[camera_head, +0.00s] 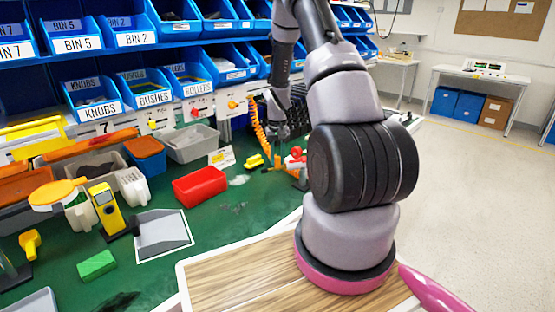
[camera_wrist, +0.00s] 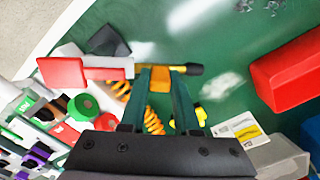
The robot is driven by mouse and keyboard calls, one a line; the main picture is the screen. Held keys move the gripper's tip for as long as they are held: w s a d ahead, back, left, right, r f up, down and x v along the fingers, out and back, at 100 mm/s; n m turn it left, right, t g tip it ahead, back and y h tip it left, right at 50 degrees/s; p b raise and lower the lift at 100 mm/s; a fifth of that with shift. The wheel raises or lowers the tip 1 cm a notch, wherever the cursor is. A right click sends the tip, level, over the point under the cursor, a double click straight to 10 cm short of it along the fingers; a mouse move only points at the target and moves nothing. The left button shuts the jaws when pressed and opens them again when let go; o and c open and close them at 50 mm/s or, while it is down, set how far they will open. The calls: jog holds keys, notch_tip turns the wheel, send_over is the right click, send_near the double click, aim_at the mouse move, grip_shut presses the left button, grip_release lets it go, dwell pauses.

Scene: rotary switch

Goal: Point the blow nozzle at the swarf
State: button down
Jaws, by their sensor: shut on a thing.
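My gripper (camera_wrist: 163,76) is shut on the orange body of the blow nozzle (camera_wrist: 159,82). The grey swarf (camera_head: 232,207) lies on the bench nearer the front, and shows at the wrist view's top edge (camera_wrist: 258,6), apart from the tip.
A coiled orange hose (camera_head: 258,128) hangs beside my gripper. A red bin (camera_head: 200,186) stands left of the swarf. A yellow object (camera_head: 254,161) lies close to my gripper. Blue bins (camera_head: 155,90) line the back. Pale patches show on the green bench (camera_head: 215,240).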

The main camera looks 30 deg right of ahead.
dwell(0.8)
jog(key=s+n, duration=0.2)
jog(key=n, duration=0.1)
jog(key=s+n, duration=0.1)
jog(key=s, duration=0.1)
jog(key=shift+a+n, duration=0.3)
jog(key=shift+n, duration=0.1)
jog(key=c, duration=0.9)
grip_release()
jog(key=shift+r, duration=0.1)
notch_tip(320, 180, up, 11)
jog(key=shift+f, duration=0.15)
